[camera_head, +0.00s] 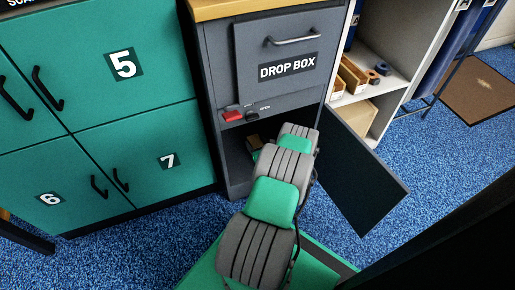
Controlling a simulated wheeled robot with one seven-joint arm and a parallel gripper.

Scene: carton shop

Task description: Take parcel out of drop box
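The grey drop box (222,88) stands in the middle of the head view, labelled "DROP BOX". Its lower door (360,175) is swung open to the right, and the compartment behind it is dark. A small brown thing (254,142) shows inside at the left of my arm; it may be the parcel, mostly hidden. My arm reaches from the bottom of the view to the compartment's opening. Its links cover my gripper, so I cannot see the fingers or whether they touch anything.
Teal lockers (130,120) numbered 5, 6 and 7 stand left of the drop box. A red button (232,116) and a dark one sit above the opening. A white shelf (385,85) with brown boxes stands behind the door.

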